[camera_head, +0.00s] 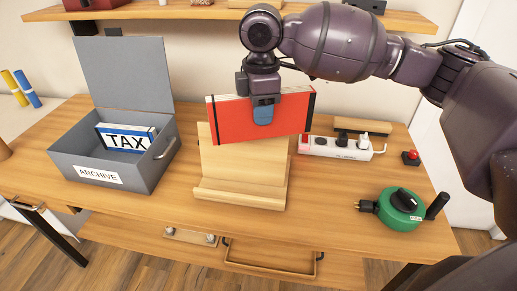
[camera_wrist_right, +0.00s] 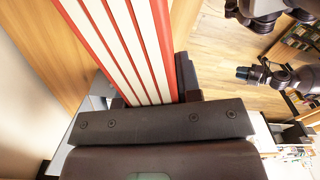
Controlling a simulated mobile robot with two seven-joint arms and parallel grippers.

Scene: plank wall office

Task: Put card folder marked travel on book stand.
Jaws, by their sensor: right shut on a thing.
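A red card folder (camera_head: 226,121) with a black spine edge is held in my right gripper (camera_head: 263,112), a little tilted. In the right wrist view the folder (camera_wrist_right: 125,40) shows red and white layered edges between the jaws. No travel marking is visible on the side that shows. The wooden book stand (camera_head: 240,195) is on the desk, with the folder in front of or over the upper part of its back; I cannot tell if they touch. The stand's lower ledge is empty. Dark parts of my own body show at the right wrist view's upper right; my left gripper's state is unclear.
A grey archive box (camera_head: 120,172), lid open, holds a blue-and-white TAX folder (camera_head: 126,137) left of the stand. A white power strip (camera_head: 330,149), a red button (camera_head: 411,158) and a green cable reel (camera_head: 401,208) are at the right. The desk (camera_head: 325,215) is clear before the reel.

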